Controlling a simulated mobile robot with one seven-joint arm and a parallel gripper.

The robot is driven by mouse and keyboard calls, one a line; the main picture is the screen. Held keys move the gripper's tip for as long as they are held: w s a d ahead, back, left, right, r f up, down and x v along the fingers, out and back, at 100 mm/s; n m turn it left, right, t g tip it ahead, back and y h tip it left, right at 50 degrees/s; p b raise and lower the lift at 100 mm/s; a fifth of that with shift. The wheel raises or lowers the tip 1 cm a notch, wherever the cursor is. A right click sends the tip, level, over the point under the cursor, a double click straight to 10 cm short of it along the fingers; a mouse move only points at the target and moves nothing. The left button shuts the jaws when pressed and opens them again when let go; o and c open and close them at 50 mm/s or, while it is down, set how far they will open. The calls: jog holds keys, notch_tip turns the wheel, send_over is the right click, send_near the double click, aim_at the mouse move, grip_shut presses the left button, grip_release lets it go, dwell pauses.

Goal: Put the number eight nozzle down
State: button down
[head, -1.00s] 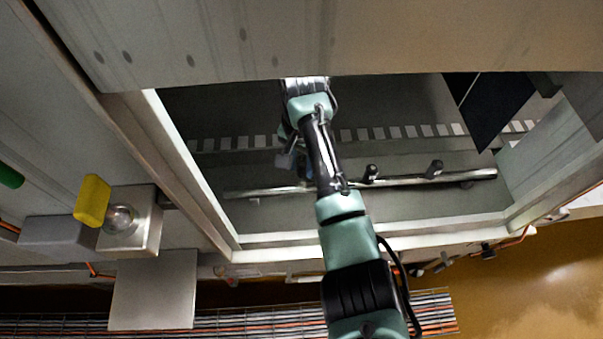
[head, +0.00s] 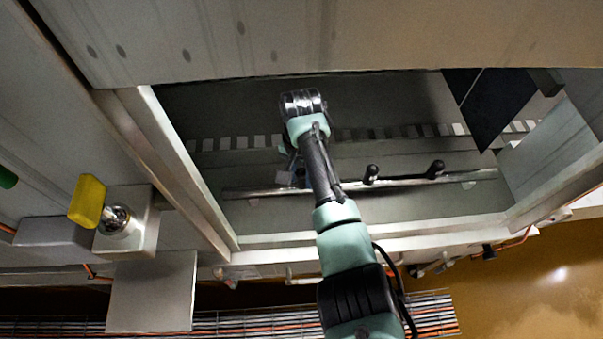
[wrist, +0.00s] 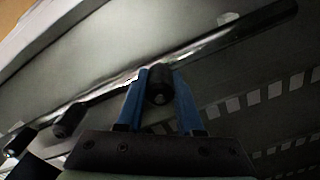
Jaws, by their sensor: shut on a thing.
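In the wrist view the two blue fingers of my gripper (wrist: 158,72) are closed on the sides of a dark, rounded nozzle (wrist: 160,90). No number is readable on it. A shiny metal rail (wrist: 215,45) runs behind the nozzle; I cannot tell whether they touch. In the head view my gripper (head: 293,168) is partly hidden by my arm, close to the left part of the rail (head: 258,192). The held nozzle cannot be made out there.
Two other black nozzles, one nearer (head: 371,174) and one farther right (head: 435,169), stand on the rail. The rail lies inside a metal-framed opening with a pale left edge (head: 180,155). A yellow-capped fixture (head: 87,200) is outside at left. Dark panels (head: 497,105) hang at right.

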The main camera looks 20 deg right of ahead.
jog(key=c, duration=0.5)
grip_release()
jog(key=shift+c, duration=0.2)
notch_tip(320, 180, up, 13)
jog(key=shift+p, duration=0.35)
dwell(0.4)
